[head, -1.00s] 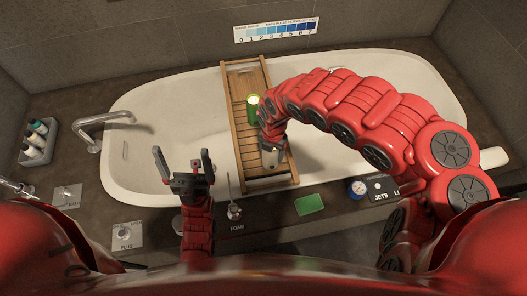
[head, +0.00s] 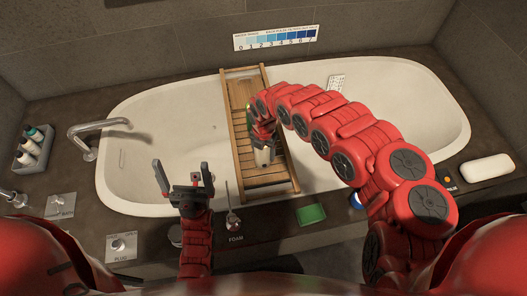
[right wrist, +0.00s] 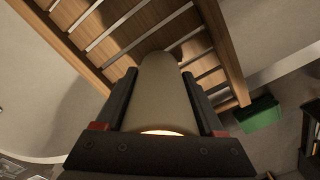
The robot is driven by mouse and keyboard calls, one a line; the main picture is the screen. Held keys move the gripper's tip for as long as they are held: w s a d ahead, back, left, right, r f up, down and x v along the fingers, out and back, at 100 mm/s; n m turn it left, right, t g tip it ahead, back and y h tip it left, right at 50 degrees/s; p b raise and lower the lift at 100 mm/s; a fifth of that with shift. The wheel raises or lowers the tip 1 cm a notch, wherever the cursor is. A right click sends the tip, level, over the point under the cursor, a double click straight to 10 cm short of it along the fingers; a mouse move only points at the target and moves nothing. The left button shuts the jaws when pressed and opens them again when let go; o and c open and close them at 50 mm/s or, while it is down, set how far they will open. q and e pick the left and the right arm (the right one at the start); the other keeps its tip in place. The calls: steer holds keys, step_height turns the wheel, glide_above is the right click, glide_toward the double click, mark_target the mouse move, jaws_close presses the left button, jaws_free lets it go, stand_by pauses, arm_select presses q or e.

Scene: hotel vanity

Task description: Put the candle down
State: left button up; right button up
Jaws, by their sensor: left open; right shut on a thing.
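The pale cylindrical candle (right wrist: 163,95) is between the fingers of my right gripper (right wrist: 158,80), with a warm glow at its end near the palm. In the head view the candle (head: 263,157) shows below my right gripper (head: 262,142), over the slats of the wooden bath tray (head: 242,150). Its far end points at the slats; I cannot tell if it touches them. My left gripper (head: 183,172) is open and empty at the tub's front rim, left of the tray.
The white bathtub (head: 150,110) lies under the tray. A green sponge-like block (head: 311,213), a metal lever (head: 233,218) and a soap-like white bar (head: 486,168) are on the ledge.

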steer(key=o, duration=1.1)
steer(key=shift+f, duration=0.15)
steer(key=o, duration=0.5)
steer(key=shift+c, duration=0.2)
steer(key=shift+r, duration=0.4)
step_height(320, 180, up, 11)
steer(key=shift+w+f+p, duration=0.1)
steer(key=shift+p, duration=0.65)
steer(key=shift+a+r, duration=0.1)
steer(key=shift+r, duration=0.25)
